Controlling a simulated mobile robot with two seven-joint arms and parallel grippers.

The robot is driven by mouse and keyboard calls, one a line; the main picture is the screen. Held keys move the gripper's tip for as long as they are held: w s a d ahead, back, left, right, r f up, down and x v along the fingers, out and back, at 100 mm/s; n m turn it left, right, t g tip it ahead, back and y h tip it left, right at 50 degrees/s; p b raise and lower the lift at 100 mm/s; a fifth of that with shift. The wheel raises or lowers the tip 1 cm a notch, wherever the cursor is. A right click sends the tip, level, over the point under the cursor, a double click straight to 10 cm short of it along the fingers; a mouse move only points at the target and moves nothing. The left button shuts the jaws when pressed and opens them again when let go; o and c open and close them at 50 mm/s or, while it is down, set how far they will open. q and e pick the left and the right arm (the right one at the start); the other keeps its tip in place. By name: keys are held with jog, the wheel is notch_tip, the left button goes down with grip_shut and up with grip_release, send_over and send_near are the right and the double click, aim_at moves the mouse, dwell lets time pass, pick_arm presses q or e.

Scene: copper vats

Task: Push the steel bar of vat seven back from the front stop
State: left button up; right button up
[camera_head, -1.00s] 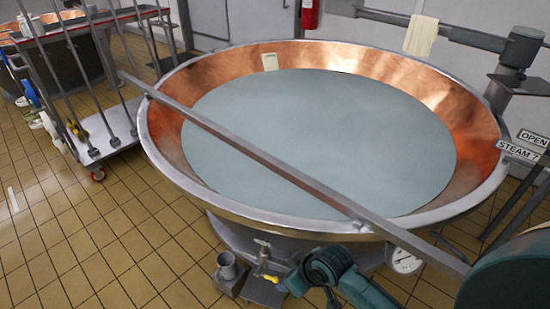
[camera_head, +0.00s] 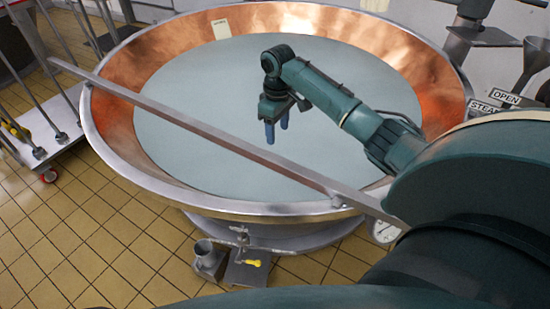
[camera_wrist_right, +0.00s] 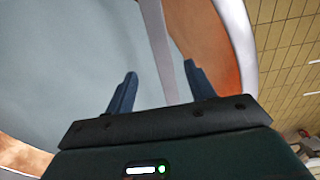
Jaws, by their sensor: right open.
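The steel bar (camera_head: 215,133) lies slantwise across the copper vat (camera_head: 420,68), over its pale liquid (camera_head: 190,100). Its left end sticks out past the far-left rim; its right end reaches the front-right rim, where my arm hides the end. My right gripper (camera_head: 277,126) is open and empty, fingers down, above the vat on the far side of the bar. In the right wrist view the bar (camera_wrist_right: 158,45) runs through the gap between the open fingers (camera_wrist_right: 160,70); I cannot tell whether they touch it. My left gripper is not in view. No front stop can be made out.
A cart with upright rods (camera_head: 45,130) stands at the left. A metal jug (camera_head: 208,258) and a yellow-handled valve (camera_head: 252,262) are below the front rim. OPEN and STEAM signs (camera_head: 507,98) are at the right. A pale card (camera_head: 220,28) sits on the far inner wall.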

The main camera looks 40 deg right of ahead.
aim_at(277, 160)
notch_tip(277, 160, down, 13)
jog(key=shift+r, duration=0.2)
jog(key=shift+c, duration=0.2)
grip_shut()
dwell(0.5)
